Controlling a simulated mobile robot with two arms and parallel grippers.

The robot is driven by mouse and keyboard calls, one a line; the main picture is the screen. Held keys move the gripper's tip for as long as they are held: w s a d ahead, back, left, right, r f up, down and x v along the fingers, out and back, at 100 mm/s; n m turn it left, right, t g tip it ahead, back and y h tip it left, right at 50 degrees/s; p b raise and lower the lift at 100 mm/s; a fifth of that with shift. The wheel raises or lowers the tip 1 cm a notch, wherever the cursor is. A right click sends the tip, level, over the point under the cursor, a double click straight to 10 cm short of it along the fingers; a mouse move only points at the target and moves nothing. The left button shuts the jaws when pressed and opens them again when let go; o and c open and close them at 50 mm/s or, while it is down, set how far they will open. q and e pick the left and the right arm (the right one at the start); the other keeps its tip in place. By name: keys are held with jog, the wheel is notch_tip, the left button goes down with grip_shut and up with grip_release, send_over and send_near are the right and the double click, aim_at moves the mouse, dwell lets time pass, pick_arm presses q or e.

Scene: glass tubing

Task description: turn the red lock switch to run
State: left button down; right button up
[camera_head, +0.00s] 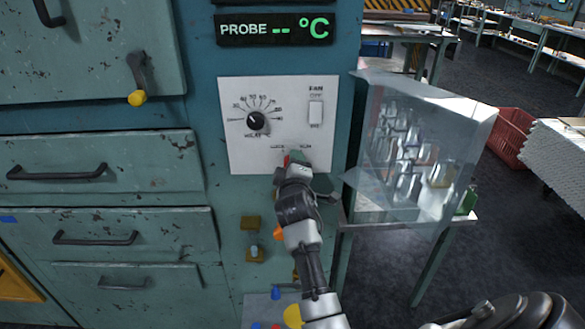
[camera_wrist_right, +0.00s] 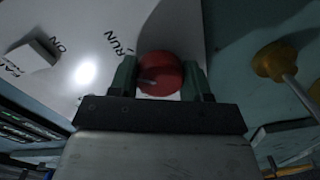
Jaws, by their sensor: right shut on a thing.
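The red lock switch (camera_wrist_right: 160,72) is a round red knob on the white panel (camera_head: 240,150). In the right wrist view it sits between the two green fingers of my right gripper (camera_wrist_right: 159,80), one finger against each side. A small pale mark shows on the knob's face; which setting it points to I cannot tell. The printed word RUN stands on the panel beside the knob. In the head view my right gripper (camera_head: 297,158) covers most of the switch, and only a sliver of red shows at its left. My left gripper is not in view.
A clear box of glassware (camera_head: 420,150) stands on a small table just right of my right gripper.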

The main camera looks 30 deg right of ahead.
jog(key=shift+f+m, duration=0.1)
jog(key=shift+m, duration=0.9)
jog(key=o, duration=0.9)
jog(key=shift+o, duration=0.2)
